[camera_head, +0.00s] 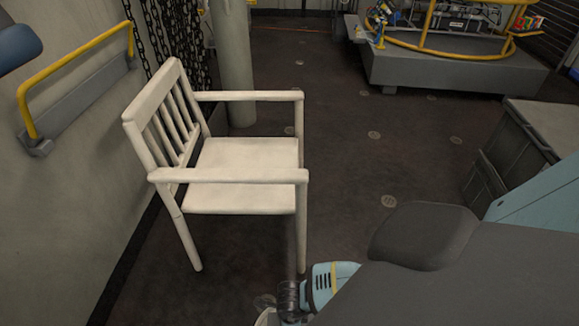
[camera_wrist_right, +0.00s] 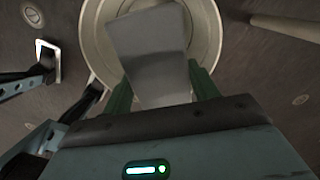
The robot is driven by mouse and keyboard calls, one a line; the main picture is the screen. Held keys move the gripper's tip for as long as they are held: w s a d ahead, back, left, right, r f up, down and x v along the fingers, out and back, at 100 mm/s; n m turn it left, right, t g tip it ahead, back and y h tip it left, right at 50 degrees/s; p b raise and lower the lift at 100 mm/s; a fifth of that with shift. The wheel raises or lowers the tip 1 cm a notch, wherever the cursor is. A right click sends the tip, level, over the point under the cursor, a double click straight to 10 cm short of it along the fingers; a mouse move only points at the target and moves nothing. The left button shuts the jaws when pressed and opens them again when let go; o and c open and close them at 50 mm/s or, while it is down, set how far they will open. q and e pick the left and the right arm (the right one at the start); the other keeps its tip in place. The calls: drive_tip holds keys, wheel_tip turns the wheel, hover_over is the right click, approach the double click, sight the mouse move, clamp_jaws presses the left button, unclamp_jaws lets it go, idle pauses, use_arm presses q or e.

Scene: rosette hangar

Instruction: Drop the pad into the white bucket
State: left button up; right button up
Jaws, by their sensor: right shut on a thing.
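The pad (camera_wrist_right: 152,65) is a flat grey slab in the right wrist view. My right gripper (camera_wrist_right: 163,88) is shut on its near end, with a green finger at each side. The white bucket (camera_wrist_right: 98,38) is seen from above behind the pad. Its round rim surrounds much of the pad in the picture, and the pad hides part of its inside. The gap in height between them cannot be told. In the head view my right arm covers the lower right, and the pad cannot be made out. My left gripper is not in view.
A white armchair (camera_head: 245,165) stands at centre left in the head view, near the wall with a yellow rail (camera_head: 75,62). A grey platform (camera_head: 455,70) is at the back right. A dark crate (camera_head: 505,165) stands at the right. The floor between is clear.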

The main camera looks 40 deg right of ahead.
wheel_tip(320, 180, down, 2)
drive_tip(key=shift+f+b, duration=0.1)
drive_tip(key=shift+b, duration=0.55)
drive_tip(key=shift+f, duration=0.15)
drive_tip(key=o, duration=1.1)
drive_tip(key=shift+c, duration=0.2)
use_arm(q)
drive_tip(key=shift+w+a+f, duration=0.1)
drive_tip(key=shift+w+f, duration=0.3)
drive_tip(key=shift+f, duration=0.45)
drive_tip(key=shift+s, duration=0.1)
